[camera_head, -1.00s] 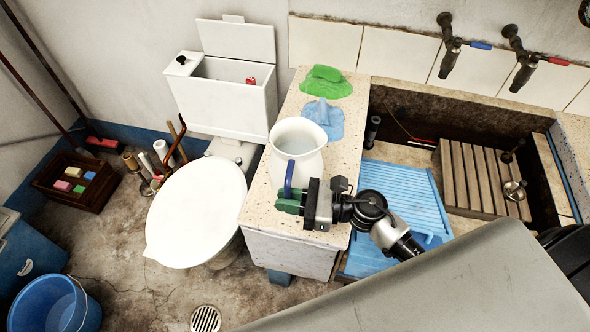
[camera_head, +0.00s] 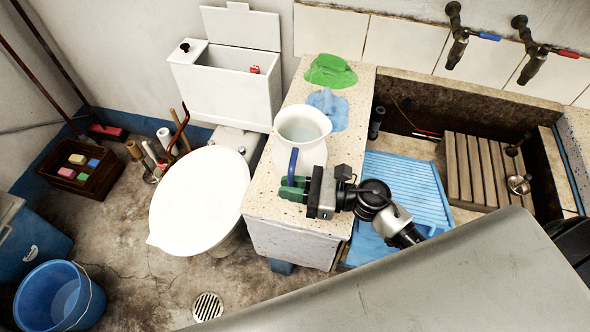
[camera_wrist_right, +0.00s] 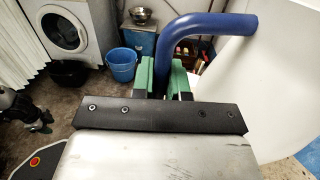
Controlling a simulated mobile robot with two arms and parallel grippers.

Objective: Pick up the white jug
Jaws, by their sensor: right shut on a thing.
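The white jug (camera_head: 308,152) stands on the near part of the speckled stone ledge in the head view, its open mouth facing up. Its blue handle (camera_head: 292,165) is on the near left side. My right gripper (camera_head: 290,188) is at the handle, and its green fingers are shut on it. In the right wrist view the blue handle (camera_wrist_right: 204,24) rises between the green fingers (camera_wrist_right: 160,76), and the white jug wall (camera_wrist_right: 285,95) fills the right side. Whether the jug's base touches the ledge is hidden.
The stone ledge (camera_head: 262,203) also holds a green cloth (camera_head: 330,71) and a blue cloth (camera_head: 327,108) farther back. A white toilet (camera_head: 195,200) stands left. The trough with a blue ribbed board (camera_head: 405,185) and a wooden slatted rack (camera_head: 485,170) lies right.

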